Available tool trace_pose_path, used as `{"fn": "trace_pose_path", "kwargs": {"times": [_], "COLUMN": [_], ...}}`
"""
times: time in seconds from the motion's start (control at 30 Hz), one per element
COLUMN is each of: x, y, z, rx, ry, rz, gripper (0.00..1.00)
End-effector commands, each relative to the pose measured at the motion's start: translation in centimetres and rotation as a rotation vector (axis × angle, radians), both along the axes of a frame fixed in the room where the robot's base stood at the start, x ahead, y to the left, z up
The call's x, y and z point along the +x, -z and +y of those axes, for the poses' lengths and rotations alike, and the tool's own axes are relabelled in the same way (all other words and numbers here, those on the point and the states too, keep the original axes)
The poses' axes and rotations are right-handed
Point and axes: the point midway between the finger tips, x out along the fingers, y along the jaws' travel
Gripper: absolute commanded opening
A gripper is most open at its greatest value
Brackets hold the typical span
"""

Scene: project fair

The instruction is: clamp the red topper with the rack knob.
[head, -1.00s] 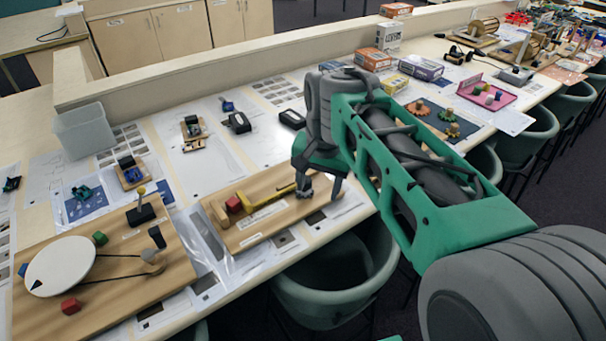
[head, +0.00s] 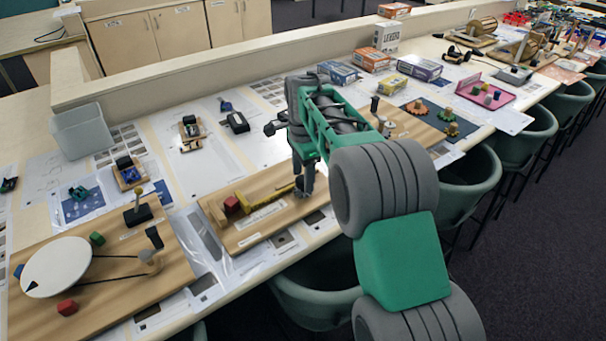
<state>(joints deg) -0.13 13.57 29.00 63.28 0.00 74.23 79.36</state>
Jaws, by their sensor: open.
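A red topper (head: 232,205), a small block, sits at the left end of a wooden board (head: 242,243), beside a wooden end block (head: 217,213). A yellow rack bar (head: 265,212) runs along the board from near the topper toward my gripper. I cannot tell whether the bar touches the topper. My gripper (head: 303,190) points down at the bar's right end, with its jaws open. The rack knob is not clearly seen; the fingers cover that end of the bar. I cannot tell whether the fingers touch anything.
A grey bin (head: 82,130) stands behind. Boxes (head: 420,67) stand at the back. Chairs (head: 315,290) line the front edge.

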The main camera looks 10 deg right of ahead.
Motion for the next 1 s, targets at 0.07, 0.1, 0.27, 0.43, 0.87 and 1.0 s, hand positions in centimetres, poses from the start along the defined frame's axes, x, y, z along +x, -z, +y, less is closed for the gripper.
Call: {"fn": "trace_pose_path", "kwargs": {"times": [0.07,0.1,0.27,0.43,0.87,1.0], "x": [0.03,0.03,0.02,0.02,0.01,0.0], "y": [0.24,0.28,0.29,0.28,0.27,0.26], "z": [0.01,0.01,0.0,0.0,0.0,0.0], "rx": [0.0,0.0,0.0,0.0,0.0,0.0], "ry": [0.0,-0.001,-0.001,-0.001,-0.001,-0.001], "rz": [-0.002,-0.002,-0.002,-0.002,-0.001,-0.001], "gripper": [0.59,0.59,0.58,0.44,0.09,0.0]}}
